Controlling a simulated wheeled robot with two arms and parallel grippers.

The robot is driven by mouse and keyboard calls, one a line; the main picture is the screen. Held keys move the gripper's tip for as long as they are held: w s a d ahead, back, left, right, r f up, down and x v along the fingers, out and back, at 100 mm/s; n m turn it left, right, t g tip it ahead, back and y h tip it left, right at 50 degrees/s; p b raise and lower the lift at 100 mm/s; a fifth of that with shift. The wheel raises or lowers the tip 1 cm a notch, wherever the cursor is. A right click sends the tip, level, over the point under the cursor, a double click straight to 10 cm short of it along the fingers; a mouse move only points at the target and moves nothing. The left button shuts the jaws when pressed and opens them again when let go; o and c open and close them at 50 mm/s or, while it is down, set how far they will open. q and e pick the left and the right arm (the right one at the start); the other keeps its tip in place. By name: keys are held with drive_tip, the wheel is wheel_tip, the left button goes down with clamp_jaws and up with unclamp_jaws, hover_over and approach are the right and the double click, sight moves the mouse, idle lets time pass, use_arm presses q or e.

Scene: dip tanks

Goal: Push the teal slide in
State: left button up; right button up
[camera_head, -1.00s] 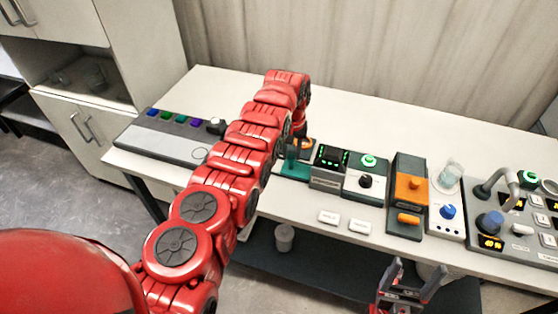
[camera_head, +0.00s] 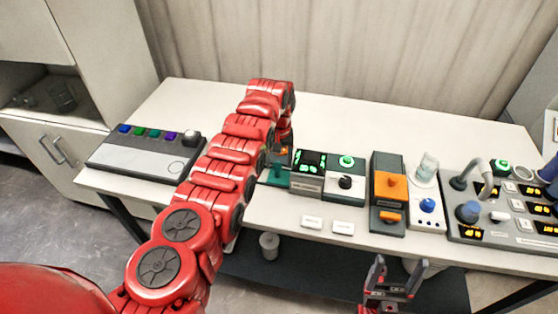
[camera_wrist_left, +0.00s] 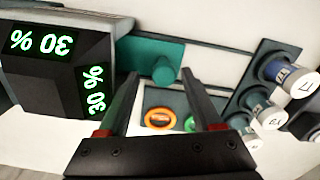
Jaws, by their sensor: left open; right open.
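The teal slide (camera_wrist_left: 148,52) is a flat teal plate with a round knob (camera_wrist_left: 163,72) in the left wrist view. In the head view only a part of the teal slide (camera_head: 274,179) shows beside my red left arm. My left gripper (camera_wrist_left: 160,78) is open, its fingertips on either side of the knob in the picture. Nothing is held; whether a finger touches the knob cannot be told. In the head view my left arm mostly hides this gripper. My right gripper (camera_head: 401,266) is open and empty at the table's front edge.
A dark display box (camera_wrist_left: 62,65) reading 30% stands next to the slide. A box with an orange slide (camera_head: 390,187) and a control panel (camera_head: 510,215) stand to the right. A panel with coloured buttons (camera_head: 145,150) is at left. The table's back strip is clear.

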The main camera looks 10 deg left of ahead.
use_arm(q)
drive_tip(key=shift+r, duration=0.1)
wheel_tip(320, 180, up, 8)
drive_tip(key=shift+f+b, duration=0.1)
drive_tip(key=shift+b, duration=1.1)
wheel_tip(320, 180, up, 10)
drive_tip(key=p, duration=0.7)
drive_tip(key=shift+f, duration=0.25)
drive_tip(key=shift+s+f, duration=0.1)
